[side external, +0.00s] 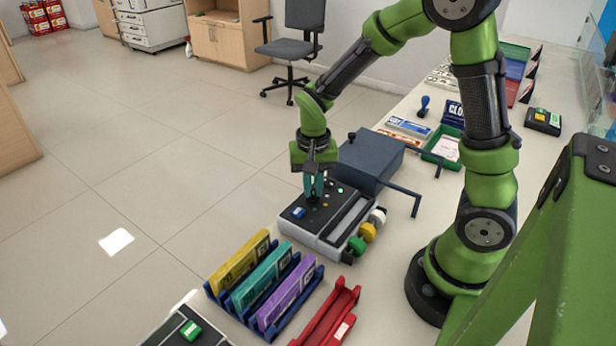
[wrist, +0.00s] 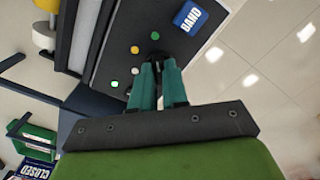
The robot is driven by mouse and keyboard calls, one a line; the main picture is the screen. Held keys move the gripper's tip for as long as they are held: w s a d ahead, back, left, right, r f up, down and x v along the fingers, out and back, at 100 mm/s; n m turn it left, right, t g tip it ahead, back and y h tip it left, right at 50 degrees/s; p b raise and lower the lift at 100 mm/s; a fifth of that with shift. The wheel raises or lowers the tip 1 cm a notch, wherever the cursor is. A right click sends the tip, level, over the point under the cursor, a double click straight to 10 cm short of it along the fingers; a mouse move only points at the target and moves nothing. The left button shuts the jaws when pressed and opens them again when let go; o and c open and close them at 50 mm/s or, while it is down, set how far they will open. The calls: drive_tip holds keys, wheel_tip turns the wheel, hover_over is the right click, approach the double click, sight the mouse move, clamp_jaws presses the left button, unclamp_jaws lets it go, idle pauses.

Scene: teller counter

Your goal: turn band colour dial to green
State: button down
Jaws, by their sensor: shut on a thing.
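The banding machine (side external: 312,238) is a low grey and black box on the counter, and its dark top also shows in the wrist view (wrist: 108,50). My gripper (side external: 314,194) points down at this top, with teal fingers (wrist: 158,66) shut on the small black dial (wrist: 155,54). The fingers hide most of the dial, so I cannot tell which colour it points to. A blue BAND button (wrist: 188,18) sits near the machine's edge.
A dark blue box with a handle (side external: 370,160) stands close behind the machine. White, yellow and green rolls (side external: 368,232) are on its right side. A rack of yellow, teal and purple packs (side external: 265,285) and a red holder (side external: 328,316) are in front.

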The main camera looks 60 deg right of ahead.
sight(313, 190)
drive_tip(key=shift+m, duration=0.3)
drive_tip(key=c, duration=1.1)
unclamp_jaws()
drive_tip(key=shift+c, duration=0.2)
wheel_tip(313, 190, up, 17)
drive_tip(key=shift+f, duration=0.1)
drive_tip(key=s+a+n+t+y, duration=0.1)
drive_tip(key=s+a+n+t, duration=0.2)
drive_tip(key=s, duration=0.2)
drive_tip(key=s+a+r+n+t+y, duration=0.1)
drive_tip(key=s+a+n+t, duration=0.1)
drive_tip(key=s+n+t, duration=0.1)
drive_tip(key=shift+s+a+r+t, duration=0.2)
drive_tip(key=shift+s+a+t, duration=0.3)
drive_tip(key=shift+s, duration=0.45)
